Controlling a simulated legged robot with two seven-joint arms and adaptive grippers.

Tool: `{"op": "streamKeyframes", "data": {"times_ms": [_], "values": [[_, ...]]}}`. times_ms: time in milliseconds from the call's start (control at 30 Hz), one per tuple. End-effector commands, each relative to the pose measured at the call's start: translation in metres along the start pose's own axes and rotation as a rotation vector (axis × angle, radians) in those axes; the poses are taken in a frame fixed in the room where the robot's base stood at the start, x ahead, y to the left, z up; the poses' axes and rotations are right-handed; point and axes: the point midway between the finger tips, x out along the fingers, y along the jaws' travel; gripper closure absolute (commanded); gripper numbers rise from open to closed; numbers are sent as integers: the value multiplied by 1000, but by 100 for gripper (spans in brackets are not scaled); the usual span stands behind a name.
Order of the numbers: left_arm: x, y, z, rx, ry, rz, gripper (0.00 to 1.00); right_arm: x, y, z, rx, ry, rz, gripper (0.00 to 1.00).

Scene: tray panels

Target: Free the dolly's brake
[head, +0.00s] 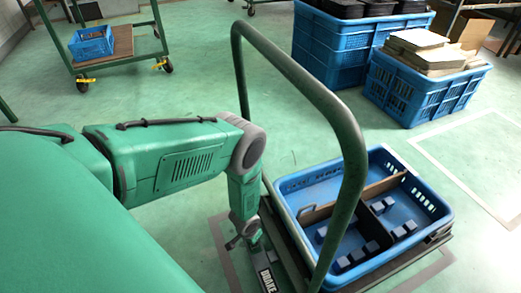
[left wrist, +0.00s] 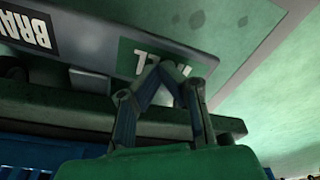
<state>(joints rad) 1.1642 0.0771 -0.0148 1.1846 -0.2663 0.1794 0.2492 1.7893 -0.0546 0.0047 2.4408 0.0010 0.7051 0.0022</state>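The dolly (head: 354,175) has a tall green push handle and stands at the lower right of the head view. A dark panel with a white BRAKE label (head: 268,278) is at its near left end; this label also shows in the left wrist view (left wrist: 36,30). A green label (left wrist: 150,58) sits beside it, its lettering partly covered by my fingers. My left gripper (head: 244,243) points down at this panel. In the left wrist view its fingertips (left wrist: 168,70) meet in front of the green label. I see nothing between them; contact with the panel is unclear. My right gripper is out of view.
A blue divided crate (head: 440,212) with small blue blocks rides on the dolly. The handle rises close to my left arm. Blue crates (head: 425,92) stand behind, and a green cart (head: 122,42) stands at the back left. Green floor between them is clear.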

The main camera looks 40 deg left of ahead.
Motion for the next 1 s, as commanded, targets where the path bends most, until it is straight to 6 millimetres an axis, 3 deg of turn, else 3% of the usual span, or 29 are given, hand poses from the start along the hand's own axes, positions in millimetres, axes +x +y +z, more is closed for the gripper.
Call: {"op": "streamKeyframes", "data": {"times_ms": [1000], "values": [[15, 0, 3, 0, -1, 0, 100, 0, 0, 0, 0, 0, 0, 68]]}}
